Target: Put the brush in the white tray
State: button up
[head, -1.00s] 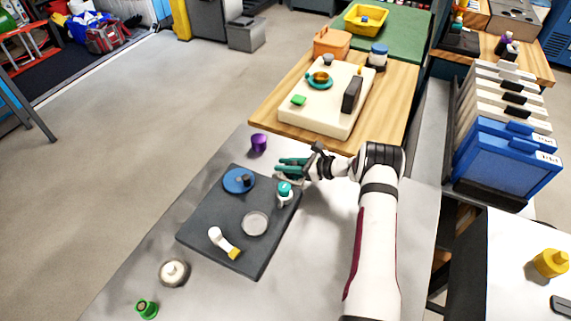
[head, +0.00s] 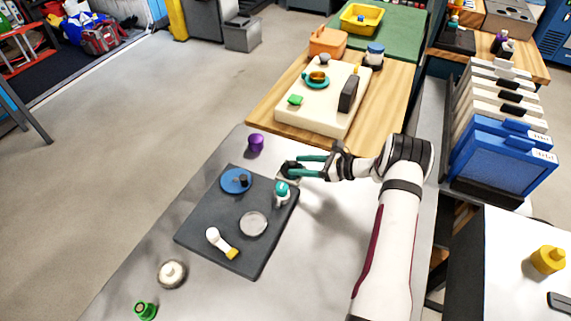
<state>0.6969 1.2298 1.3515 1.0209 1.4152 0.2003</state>
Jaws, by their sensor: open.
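The brush (head: 221,243), with a white handle and a yellow end, lies on the dark grey tray (head: 208,258) near its front corner. The cream-white tray (head: 318,113) is on the wooden table at the back. My gripper (head: 298,167) has teal fingers pointing left. It is open, above the grey table just beyond the dark tray's back right corner and well apart from the brush. A small dark shape shows at its fingertips; I cannot tell whether it is a separate object.
The dark tray also holds a blue disc (head: 236,181), a teal-topped bottle (head: 281,193) and a clear round dish (head: 253,224). A purple cup (head: 255,143) stands behind it. The white tray bears a teal dish (head: 315,80), a green block (head: 295,100) and a dark block (head: 348,94).

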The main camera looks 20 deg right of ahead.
jog(key=v, duration=0.5)
jog(key=shift+s+d+r, duration=0.1)
jog(key=shift+s+d, duration=0.05)
jog(key=shift+d, duration=0.05)
jog(key=s+a+r+n+g, duration=0.4)
jog(key=s+a+r+n, duration=0.1)
jog(key=a+r, duration=0.35)
jog(key=s+a+r+n+g, duration=0.45)
jog(key=a+r+n, duration=0.2)
jog(key=a, duration=0.35)
jog(key=s+a+r+n+h, duration=0.1)
jog(key=s+n+h, duration=0.3)
jog(key=s, duration=0.8)
jog(key=s+a+r+n+g+h, duration=0.1)
jog(key=s+n, duration=0.5)
jog(key=s, duration=0.6)
jog(key=a+h, duration=0.1)
jog(key=h, duration=0.1)
jog(key=shift+s+a+h, duration=0.3)
jog(key=shift+a+h, duration=0.1)
jog(key=shift+r, duration=0.1)
